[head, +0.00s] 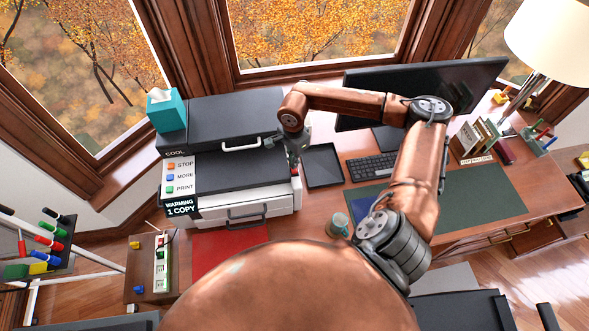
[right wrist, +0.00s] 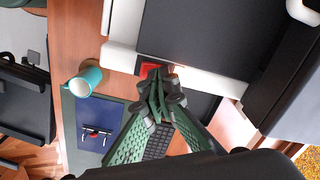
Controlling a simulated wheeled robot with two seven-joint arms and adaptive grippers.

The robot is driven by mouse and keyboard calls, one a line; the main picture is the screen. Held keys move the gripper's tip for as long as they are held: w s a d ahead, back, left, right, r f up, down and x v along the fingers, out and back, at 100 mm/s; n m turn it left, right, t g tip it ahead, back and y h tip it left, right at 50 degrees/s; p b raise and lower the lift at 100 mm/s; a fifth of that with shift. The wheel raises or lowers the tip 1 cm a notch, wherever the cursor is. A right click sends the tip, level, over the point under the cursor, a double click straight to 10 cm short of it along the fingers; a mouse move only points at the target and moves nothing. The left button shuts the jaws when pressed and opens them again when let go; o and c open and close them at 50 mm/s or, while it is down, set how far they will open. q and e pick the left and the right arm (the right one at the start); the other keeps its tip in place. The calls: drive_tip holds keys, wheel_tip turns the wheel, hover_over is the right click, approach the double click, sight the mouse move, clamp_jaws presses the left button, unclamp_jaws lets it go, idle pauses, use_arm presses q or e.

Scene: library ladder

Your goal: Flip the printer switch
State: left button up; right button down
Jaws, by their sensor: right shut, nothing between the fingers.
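The printer (head: 250,203) is a white and dark grey machine on the left part of the desk, with a panel of STOP, MORE and PRINT buttons (head: 181,178). In the right wrist view, a red switch-like part (right wrist: 149,68) shows on the printer's white side (right wrist: 122,58), partly covered by my fingers. My right gripper (head: 294,158) is at the printer's right side. In the right wrist view, its green fingers (right wrist: 157,84) are shut and empty, with the tips at the red part. I cannot tell whether they touch it. My left gripper is not in view.
A teal mug (head: 338,224) stands in front of the printer's right side. A black tray (head: 323,166), a keyboard (head: 371,168) and a monitor (head: 425,88) are to the right. A teal tissue box (head: 166,110) sits at the printer's back left. Windows are close behind.

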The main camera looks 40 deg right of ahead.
drive_tip(key=shift+r+p, duration=1.2)
drive_tip(key=shift+r, duration=2)
